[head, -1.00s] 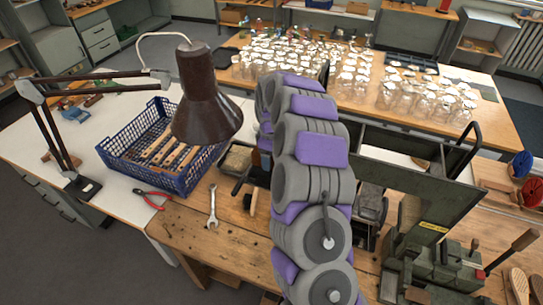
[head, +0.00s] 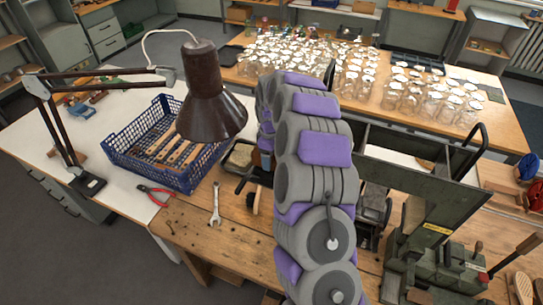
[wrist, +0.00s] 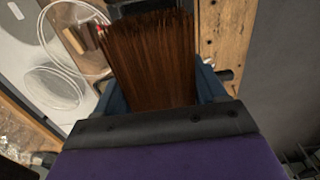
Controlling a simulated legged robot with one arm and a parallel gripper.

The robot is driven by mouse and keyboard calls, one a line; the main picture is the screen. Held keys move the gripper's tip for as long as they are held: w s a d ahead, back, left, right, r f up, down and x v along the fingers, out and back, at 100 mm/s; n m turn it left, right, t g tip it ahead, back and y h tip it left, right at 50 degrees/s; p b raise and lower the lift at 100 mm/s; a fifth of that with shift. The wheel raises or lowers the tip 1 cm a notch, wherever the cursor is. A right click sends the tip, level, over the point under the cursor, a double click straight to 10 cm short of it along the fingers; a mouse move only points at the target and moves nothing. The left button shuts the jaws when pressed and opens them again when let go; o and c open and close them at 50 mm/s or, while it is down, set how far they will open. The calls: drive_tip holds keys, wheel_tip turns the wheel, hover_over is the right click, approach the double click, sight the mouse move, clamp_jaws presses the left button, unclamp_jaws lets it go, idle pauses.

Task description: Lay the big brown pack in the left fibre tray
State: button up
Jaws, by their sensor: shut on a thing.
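The big brown pack (wrist: 150,55) is a bundle of dark brown bristles that fills the upper middle of the wrist view. My gripper (wrist: 155,92) is shut on it, with blue fingers at its left and right sides. The bristles stick out away from the gripper. In the head view my grey and purple arm hides the gripper and the pack. A small dark tray-like holder with tan material (head: 240,157) shows left of my arm; I cannot tell whether it is the left fibre tray.
A blue crate of wooden-handled brushes (head: 195,178), a brown lamp (head: 211,105), red pliers (head: 154,194) and a spanner (head: 215,203) are on the left. A green machine (head: 430,225) stands right of my arm. Many glass jars (head: 400,90) cover the back table.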

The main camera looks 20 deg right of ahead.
drive_tip(key=shift+f, duration=0.8)
idle(1.0)
drive_tip(key=o, duration=1.1)
drive_tip(key=shift+r, duration=0.15)
drive_tip(key=shift+r+p, duration=0.75)
drive_tip(key=shift+r, duration=3.1)
